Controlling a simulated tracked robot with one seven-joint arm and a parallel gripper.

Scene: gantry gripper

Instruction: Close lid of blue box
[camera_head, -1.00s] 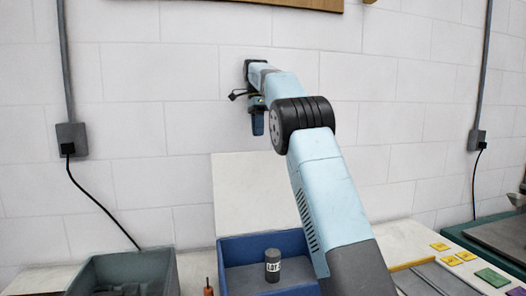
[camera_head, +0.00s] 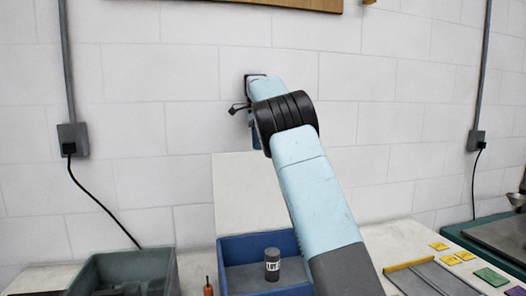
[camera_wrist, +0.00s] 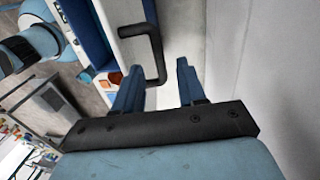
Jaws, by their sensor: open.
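The blue box (camera_head: 308,288) stands on the bench in the head view. Its pale lid (camera_head: 245,185) is up, standing nearly vertical at the box's back edge near the wall. A dark grey cylinder (camera_head: 272,265) with a white label stands inside the box. My gripper (camera_wrist: 160,64) is open in the wrist view, its two blue fingers apart and empty. A black handle (camera_wrist: 155,42) on a pale panel's edge shows just beyond, its end between the fingers in the picture; contact is unclear. In the head view my arm hides most of the gripper, above the lid.
A grey-green bin (camera_head: 130,268) stands left of the box. An orange-handled tool (camera_head: 208,288) lies between them. To the right are a grey tray (camera_head: 430,278) and several yellow tiles (camera_head: 440,246). The white block wall is close behind.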

